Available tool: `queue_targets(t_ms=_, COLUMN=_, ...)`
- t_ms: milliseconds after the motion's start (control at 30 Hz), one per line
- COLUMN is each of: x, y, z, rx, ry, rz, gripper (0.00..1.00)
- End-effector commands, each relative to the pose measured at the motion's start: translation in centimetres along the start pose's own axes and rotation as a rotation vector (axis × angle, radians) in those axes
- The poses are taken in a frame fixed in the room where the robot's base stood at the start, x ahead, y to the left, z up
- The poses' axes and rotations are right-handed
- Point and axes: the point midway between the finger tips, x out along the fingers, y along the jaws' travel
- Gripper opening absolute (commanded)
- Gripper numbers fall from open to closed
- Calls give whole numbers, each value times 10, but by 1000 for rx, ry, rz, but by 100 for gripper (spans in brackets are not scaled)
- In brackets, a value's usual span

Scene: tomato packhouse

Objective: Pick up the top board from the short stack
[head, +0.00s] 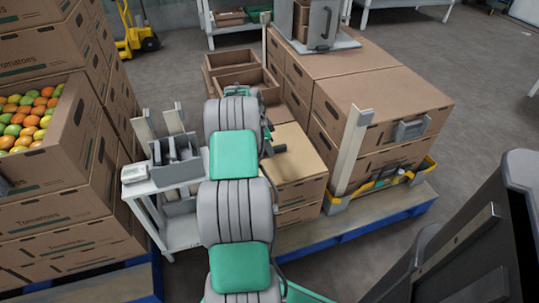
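A short stack of brown cartons (300,191) stands behind and to the right of my arm in the head view. Its top is a flat, lighter tan surface (303,164). I cannot tell whether this is one loose board or several. My arm covers the left part of the stack. A small dark part, perhaps of my wrist, shows over the tan surface at the arm's right edge. My gripper's fingers are hidden behind the arm, so neither their opening nor any contact with the board shows.
A taller carton stack (379,92) with a cream upright post (351,150) stands close on the right, above a blue pallet (385,221). Open cartons (233,58) lie behind. A small white cart (165,183) and tall tomato cartons (62,205) stand left.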

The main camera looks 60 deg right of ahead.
Motion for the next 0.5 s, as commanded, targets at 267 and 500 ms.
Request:
queue_targets(t_ms=267, x=0, y=0, z=0, rx=0, ry=0, rz=0, gripper=0)
queue_targets(t_ms=500, x=0, y=0, z=0, rx=0, ry=0, rz=0, gripper=0)
